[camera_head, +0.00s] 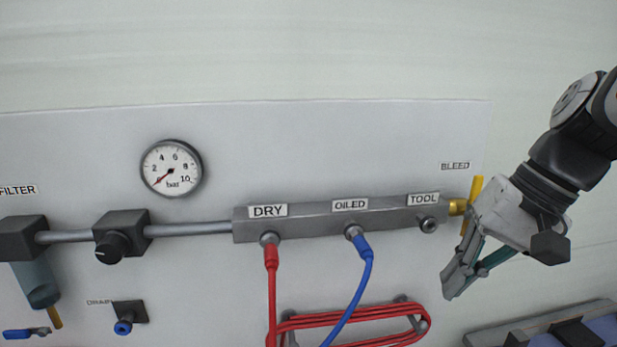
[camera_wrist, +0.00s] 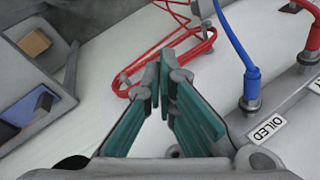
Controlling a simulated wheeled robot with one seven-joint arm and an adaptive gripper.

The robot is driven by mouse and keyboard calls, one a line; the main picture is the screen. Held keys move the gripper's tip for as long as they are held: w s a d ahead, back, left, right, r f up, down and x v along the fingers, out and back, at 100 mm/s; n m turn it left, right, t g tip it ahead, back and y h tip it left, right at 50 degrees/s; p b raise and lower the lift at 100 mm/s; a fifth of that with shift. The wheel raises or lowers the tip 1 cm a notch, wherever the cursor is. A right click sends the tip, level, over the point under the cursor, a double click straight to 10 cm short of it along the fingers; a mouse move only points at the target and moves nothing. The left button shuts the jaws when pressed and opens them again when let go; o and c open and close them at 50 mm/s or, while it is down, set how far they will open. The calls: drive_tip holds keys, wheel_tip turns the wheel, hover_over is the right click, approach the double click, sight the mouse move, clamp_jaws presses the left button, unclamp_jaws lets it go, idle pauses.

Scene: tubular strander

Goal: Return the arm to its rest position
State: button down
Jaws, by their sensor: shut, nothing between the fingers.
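My gripper (camera_head: 452,290) is at the right in the head view, in front of the panel's right edge, with its fingers pointing down and left. The fingertips also show in the wrist view (camera_wrist: 162,68), where they meet with nothing between them. The gripper is just right of the manifold's TOOL port (camera_head: 427,225) and beside the yellow BLEED lever (camera_head: 474,196), which stands upright behind it and is partly hidden. I cannot tell whether the gripper touches the lever. My arm comes in from the upper right.
The grey manifold (camera_head: 320,222) carries a red hose (camera_head: 271,290) at DRY and a blue hose (camera_head: 361,280) at OILED. A coiled red hose (camera_head: 350,316) hangs below. The gauge (camera_head: 171,168) needle is near 0. A tray (camera_head: 550,325) is at lower right. The wall above is clear.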

drive_tip(key=s+n+t+h, duration=0.3)
drive_tip(key=s+h, duration=0.1)
drive_tip(key=s, duration=0.4)
drive_tip(key=shift+s+a+f+t, duration=0.2)
drive_tip(key=shift+s+a+t, duration=0.05)
drive_tip(key=shift+a+t, duration=0.2)
idle(0.3)
